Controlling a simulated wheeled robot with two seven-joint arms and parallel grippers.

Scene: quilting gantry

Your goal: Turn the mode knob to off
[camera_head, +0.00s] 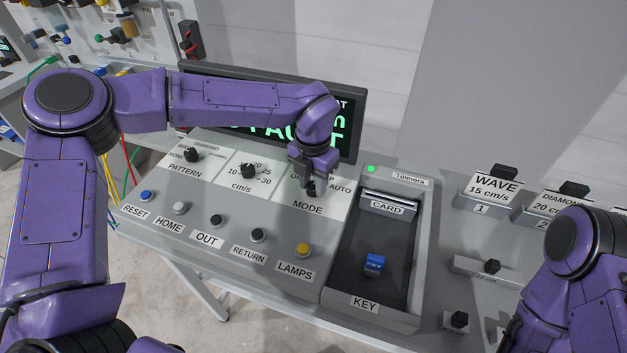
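The mode knob (311,188) is a small dark knob on the white panel above the MODE label (307,208). My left gripper (312,183) points down right at it, and its fingers cover most of it. I cannot tell whether the fingers touch or clasp the knob, or which way it points. AUTO shows to the right of the knob; the other position labels are partly hidden behind the gripper. My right arm shows at the lower right, but its gripper is out of view.
The pattern knob (191,155) and the speed knob (248,171) stand to the left. A row of buttons, including the yellow lamps button (302,250), lies in front. A tray (345,265) with a blue key (374,264) is at right. A screen (358,120) stands behind, partly covered by my arm.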

